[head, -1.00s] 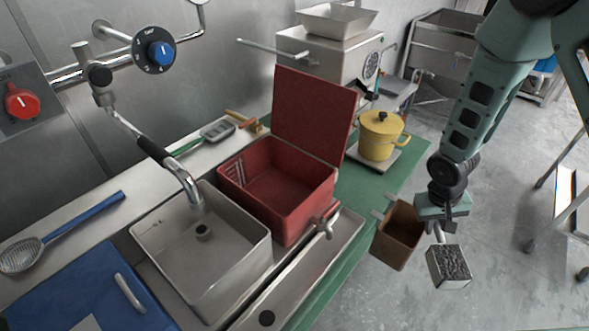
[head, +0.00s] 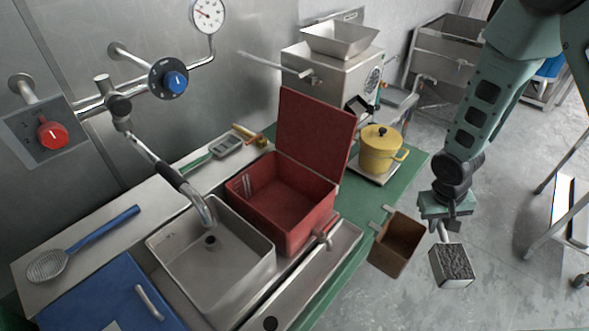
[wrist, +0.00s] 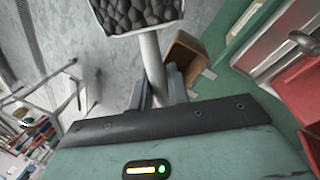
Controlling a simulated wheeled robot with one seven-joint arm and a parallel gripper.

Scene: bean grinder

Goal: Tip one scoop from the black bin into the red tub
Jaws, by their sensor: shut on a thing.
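My gripper (head: 444,224) is shut on the handle of a metal scoop (head: 457,283), at the right of the head view. The scoop is box-shaped and filled with dark lumps, held open side up out over the floor, right of the bench. In the wrist view its handle (wrist: 153,62) runs between the fingers (wrist: 158,94) and the filled head shows at the top. The red tub (head: 302,240) stands on the bench to the left, its lid (head: 314,135) raised; the inside I can see looks empty. I cannot make out a black bin.
A brown open box (head: 387,260) hangs at the bench's right edge, between scoop and tub. A steel sink (head: 215,290) with a faucet (head: 178,180) lies left of the tub. A yellow pot (head: 376,155) and a hopper machine (head: 325,85) stand behind. The floor around the scoop is clear.

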